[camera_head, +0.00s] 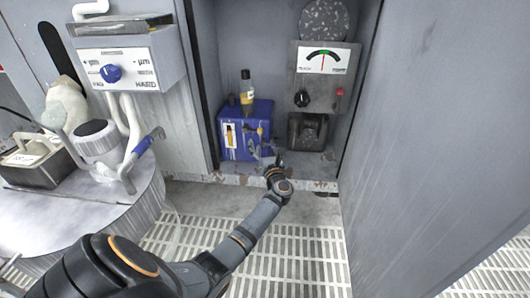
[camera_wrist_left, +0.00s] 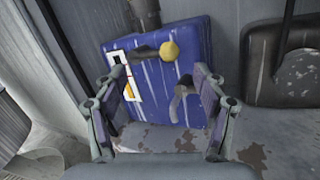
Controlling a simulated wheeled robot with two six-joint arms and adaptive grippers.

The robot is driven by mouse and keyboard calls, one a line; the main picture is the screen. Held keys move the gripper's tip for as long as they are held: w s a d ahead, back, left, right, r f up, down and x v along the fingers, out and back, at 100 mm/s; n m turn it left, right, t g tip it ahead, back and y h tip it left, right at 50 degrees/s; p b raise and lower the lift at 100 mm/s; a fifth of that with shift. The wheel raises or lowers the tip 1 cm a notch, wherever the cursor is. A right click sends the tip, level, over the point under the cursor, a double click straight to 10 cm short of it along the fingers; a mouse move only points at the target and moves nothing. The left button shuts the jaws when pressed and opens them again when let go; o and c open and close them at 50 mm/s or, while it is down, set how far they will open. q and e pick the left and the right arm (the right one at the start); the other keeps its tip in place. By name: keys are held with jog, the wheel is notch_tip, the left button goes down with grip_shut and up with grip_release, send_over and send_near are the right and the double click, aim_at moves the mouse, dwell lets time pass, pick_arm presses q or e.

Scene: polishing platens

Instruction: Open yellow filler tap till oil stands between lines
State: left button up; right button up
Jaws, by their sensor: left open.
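The blue oil unit (camera_head: 237,146) stands inside the open cabinet. It fills much of the left wrist view (camera_wrist_left: 150,105). Its yellow tap (camera_wrist_left: 169,50) is a knob on the front face, and it shows small in the head view (camera_head: 261,132). A white-framed sight glass (camera_wrist_left: 126,76) is left of the tap, with yellow in its lower part; I cannot read its lines. My left gripper (camera_wrist_left: 154,82) is open and empty in front of the unit. The tap appears above and between its fingers, apart from them. My right gripper is not in view.
A dark bottle with a yellow label (camera_head: 246,88) stands on the unit. A gauge panel (camera_head: 320,78) and a dark box (camera_head: 307,132) are to the right. The cabinet's open door (camera_head: 440,130) stands at right. A round platen (camera_head: 90,225) is at left.

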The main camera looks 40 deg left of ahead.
pick_arm(q)
jog(key=v, duration=0.5)
jog(key=shift+s+d, duration=0.25)
jog(key=shift+s, duration=0.05)
